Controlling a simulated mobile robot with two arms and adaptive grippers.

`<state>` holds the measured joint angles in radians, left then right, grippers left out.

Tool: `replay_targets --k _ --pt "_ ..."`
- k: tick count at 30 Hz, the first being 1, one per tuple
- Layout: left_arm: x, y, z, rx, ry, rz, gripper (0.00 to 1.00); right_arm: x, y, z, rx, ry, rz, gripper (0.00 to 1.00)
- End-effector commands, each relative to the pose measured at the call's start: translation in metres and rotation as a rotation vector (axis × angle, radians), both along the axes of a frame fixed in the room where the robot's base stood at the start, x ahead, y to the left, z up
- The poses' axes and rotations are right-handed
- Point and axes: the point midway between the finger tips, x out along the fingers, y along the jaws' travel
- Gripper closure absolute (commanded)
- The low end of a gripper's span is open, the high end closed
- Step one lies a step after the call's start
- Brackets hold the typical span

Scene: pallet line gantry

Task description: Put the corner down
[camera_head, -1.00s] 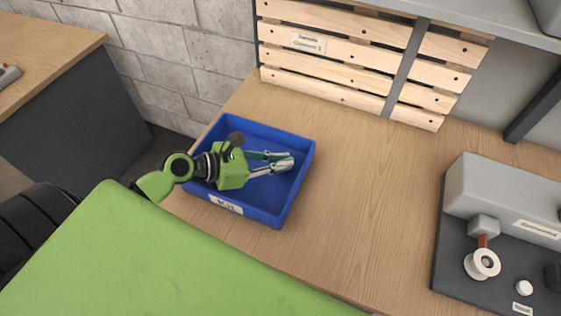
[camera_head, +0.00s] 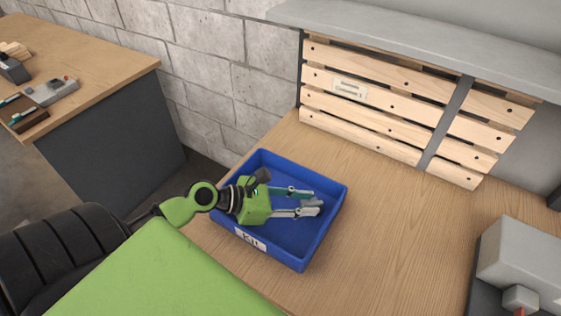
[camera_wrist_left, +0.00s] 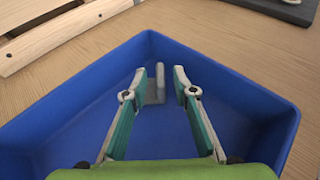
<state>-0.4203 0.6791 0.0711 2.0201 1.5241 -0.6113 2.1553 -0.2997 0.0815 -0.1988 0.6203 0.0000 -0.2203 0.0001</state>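The corner, a small grey angled piece (camera_wrist_left: 160,80), is in the blue kit box (camera_wrist_left: 75,112), just beyond and between my left fingertips in the left wrist view. There it shows clear gaps to the fingers. In the head view it (camera_head: 312,202) is a small grey shape by the fingertips, partly hidden. My left gripper (camera_head: 313,201) reaches into the box (camera_head: 335,215) from the left with its fingers apart; it also shows in the left wrist view (camera_wrist_left: 160,82). My right gripper is in neither view.
The box stands on a wooden bench (camera_head: 385,235) with free room to its right. A slatted wooden panel (camera_head: 380,110) stands behind. A grey machine (camera_head: 525,265) is at the right. Another bench (camera_head: 85,50) with small items is at the far left.

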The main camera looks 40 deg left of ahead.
Motion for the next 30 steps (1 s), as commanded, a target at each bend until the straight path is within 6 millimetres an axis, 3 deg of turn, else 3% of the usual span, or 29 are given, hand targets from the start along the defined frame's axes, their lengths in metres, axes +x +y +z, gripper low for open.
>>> replay_targets --k 15,30 --pt "-0.059 0.051 0.032 0.000 0.002 -0.001 0.74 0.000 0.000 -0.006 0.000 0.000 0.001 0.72" --pt "-0.072 0.063 0.040 0.001 0.000 -0.004 0.74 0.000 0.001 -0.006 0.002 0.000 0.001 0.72"
